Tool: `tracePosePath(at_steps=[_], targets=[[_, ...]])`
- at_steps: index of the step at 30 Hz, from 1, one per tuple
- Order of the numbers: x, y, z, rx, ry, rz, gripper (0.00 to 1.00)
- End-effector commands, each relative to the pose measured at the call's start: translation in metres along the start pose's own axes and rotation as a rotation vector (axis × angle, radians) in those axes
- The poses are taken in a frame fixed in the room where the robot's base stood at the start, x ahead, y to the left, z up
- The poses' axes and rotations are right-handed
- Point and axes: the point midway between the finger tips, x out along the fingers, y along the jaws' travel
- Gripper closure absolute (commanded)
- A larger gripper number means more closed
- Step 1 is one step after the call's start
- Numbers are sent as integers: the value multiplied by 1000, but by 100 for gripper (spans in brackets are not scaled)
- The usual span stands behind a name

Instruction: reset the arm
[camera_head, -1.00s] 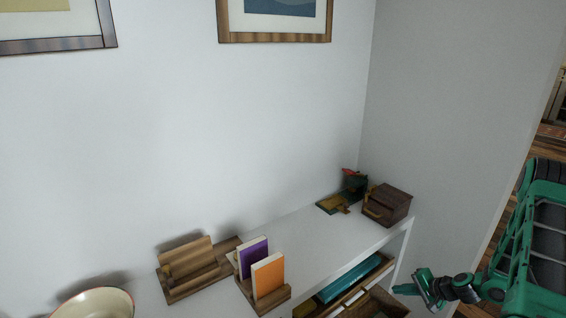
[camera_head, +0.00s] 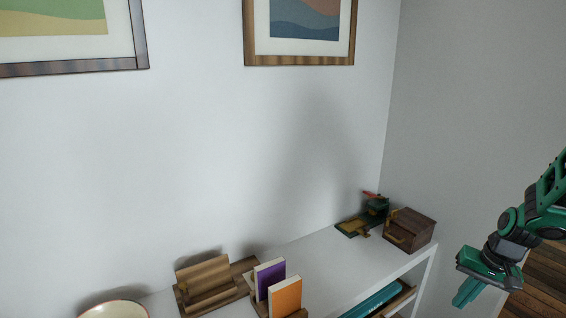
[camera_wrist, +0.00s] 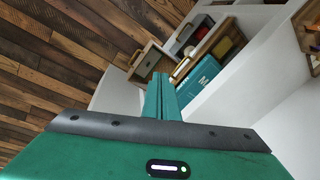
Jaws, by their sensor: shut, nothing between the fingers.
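My gripper (camera_head: 467,293) is green with a dark band. It hangs at the lower right in the head view, to the right of the white shelf unit (camera_head: 334,262) and apart from it. In the wrist view its two fingers (camera_wrist: 161,95) are together with nothing between them. Beyond the fingertips, the wrist view shows the shelf's lower level with a teal box (camera_wrist: 200,86) marked with a letter M.
On the shelf top stand a brown wooden box (camera_head: 410,229), a green and yellow object (camera_head: 364,217), a purple book (camera_head: 270,277), an orange book (camera_head: 286,297), a wooden stand (camera_head: 207,284) and a pale bowl (camera_head: 113,309). Plank floor (camera_wrist: 60,55) lies beside the shelf.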

Motion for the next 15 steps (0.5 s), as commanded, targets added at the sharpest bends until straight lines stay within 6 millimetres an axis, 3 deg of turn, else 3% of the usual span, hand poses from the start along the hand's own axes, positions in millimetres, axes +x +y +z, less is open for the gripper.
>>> tracePosePath(at_steps=[6,15], targets=[[-60,5,48,-18,-14,87,100],[-122,17,126,-4,-42,165,100]])
